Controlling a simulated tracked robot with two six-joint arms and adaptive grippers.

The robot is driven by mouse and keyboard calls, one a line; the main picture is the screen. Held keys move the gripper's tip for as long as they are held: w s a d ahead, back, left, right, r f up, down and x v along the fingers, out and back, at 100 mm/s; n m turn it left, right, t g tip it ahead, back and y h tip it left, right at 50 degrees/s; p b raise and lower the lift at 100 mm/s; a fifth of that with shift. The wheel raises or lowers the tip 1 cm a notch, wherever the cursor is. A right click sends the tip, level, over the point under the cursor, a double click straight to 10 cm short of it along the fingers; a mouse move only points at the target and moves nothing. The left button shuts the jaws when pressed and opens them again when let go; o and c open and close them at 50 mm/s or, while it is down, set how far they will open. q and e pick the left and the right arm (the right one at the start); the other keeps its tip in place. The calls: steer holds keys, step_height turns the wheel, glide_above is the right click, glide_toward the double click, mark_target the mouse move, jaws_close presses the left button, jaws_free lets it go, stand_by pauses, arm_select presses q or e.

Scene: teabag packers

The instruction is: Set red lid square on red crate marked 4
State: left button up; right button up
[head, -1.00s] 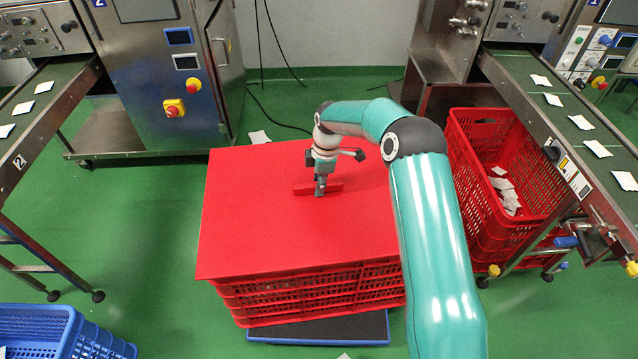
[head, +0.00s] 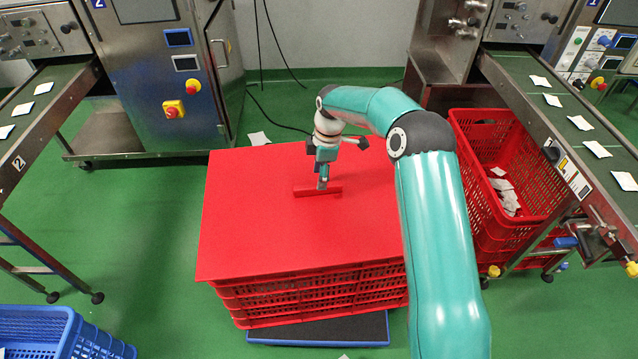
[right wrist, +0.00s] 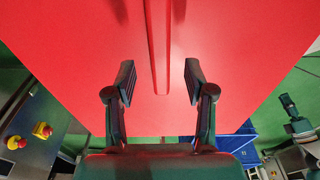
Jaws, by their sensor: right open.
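The red lid (head: 260,225) lies on top of the red crate (head: 310,295) in the middle of the head view, covering its opening. The lid's near edge overhangs the crate a little on the left. A raised red handle bar (head: 315,191) stands on the lid. My right gripper (head: 322,186) is just above the handle. In the right wrist view its fingers (right wrist: 157,85) are apart, with the handle bar (right wrist: 160,60) ahead between them and untouched. No number shows on the crate. My left gripper is not in view.
The crate rests on a blue base (head: 320,331) on the green floor. A red crate with teabags (head: 520,150) stands under the right conveyor (head: 560,105). A blue crate (head: 65,335) is at lower left. Steel machines (head: 165,75) stand behind.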

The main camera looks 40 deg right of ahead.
step_height(320, 180, up, 7)
steer(key=shift+s+d+r, duration=0.2)
steer(key=shift+d, duration=0.2)
